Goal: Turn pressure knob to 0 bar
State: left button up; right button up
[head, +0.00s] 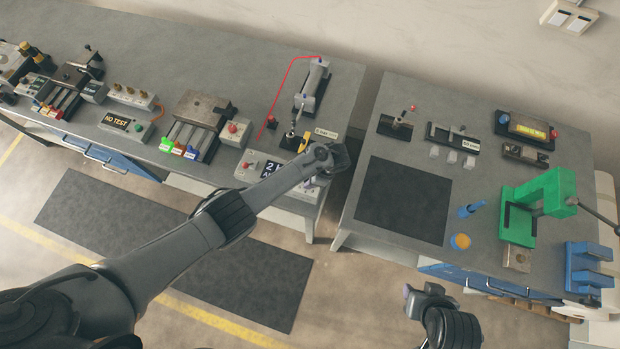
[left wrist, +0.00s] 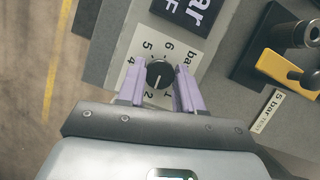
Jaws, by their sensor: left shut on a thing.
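The pressure knob (left wrist: 159,73) is a small round black dial with a white mark, on a light scale plate (left wrist: 128,50) with printed numbers including 4, 5 and 6 and the word bar. Its mark points roughly down in the left wrist view, near the 2. My left gripper (left wrist: 159,82) has its purple fingers on either side of the knob and is shut on it. In the head view my left gripper (head: 328,160) is at the front right corner of the left bench and hides the knob. My right gripper (head: 420,296) hangs in front of the right bench, its jaws unclear.
A black sign (head: 268,171) with white lettering sits beside the plate. A yellow lever (left wrist: 282,70) and a "5 bar" label (left wrist: 267,110) are close on the right. Behind stand a cylinder fixture (head: 312,84) and a red line (head: 290,77). A gap separates the benches.

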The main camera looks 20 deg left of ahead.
pick_arm(q)
jog(key=n+g, duration=0.1)
jog(key=n, duration=0.1)
jog(key=n+g+h+b, duration=0.1)
jog(key=n, duration=0.2)
jog(key=shift+w+n, duration=0.1)
jog(key=shift+n, duration=0.2)
jog(key=n+h, duration=0.1)
jog(key=n, duration=0.2)
jog(key=shift+a+n+g+b, duration=0.1)
jog(key=shift+n+g+b, duration=0.2)
jog(key=shift+g+b, duration=0.1)
jog(key=n+h, duration=0.1)
jog(key=n, duration=0.3)
jog(key=shift+a+r+n+g+h, duration=0.1)
jog(key=shift+n+g+h, duration=0.2)
jog(key=shift+h, duration=0.1)
jog(key=shift+n+h+p, duration=0.4)
jog(key=shift+n+h, duration=0.4)
jog(key=shift+n, duration=1)
jog(key=shift+a, duration=0.1)
jog(key=o, duration=1)
jog(key=shift+o, duration=0.2)
